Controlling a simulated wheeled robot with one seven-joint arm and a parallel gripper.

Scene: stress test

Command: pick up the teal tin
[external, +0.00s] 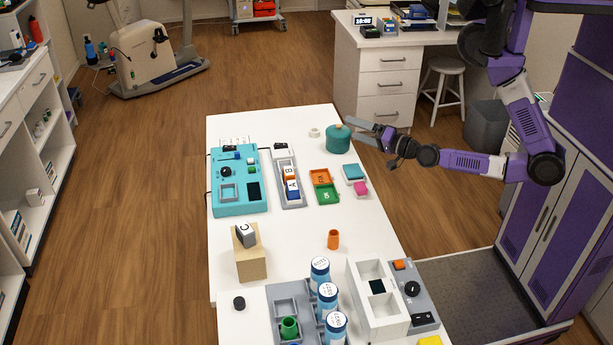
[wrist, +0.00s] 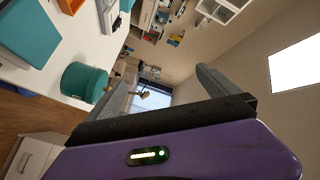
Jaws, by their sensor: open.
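The teal tin (external: 338,143) stands upright at the far right corner of the white table (external: 285,125). In the external view the fingers overlap the tin's right edge; in the wrist view the tin lies outside the gap between the fingers (wrist: 165,85). I cannot tell whether a finger touches it.
A white tape roll (external: 314,132) lies left of the tin. A teal device (external: 238,180) is farther left. A desk (external: 385,60) stands behind.

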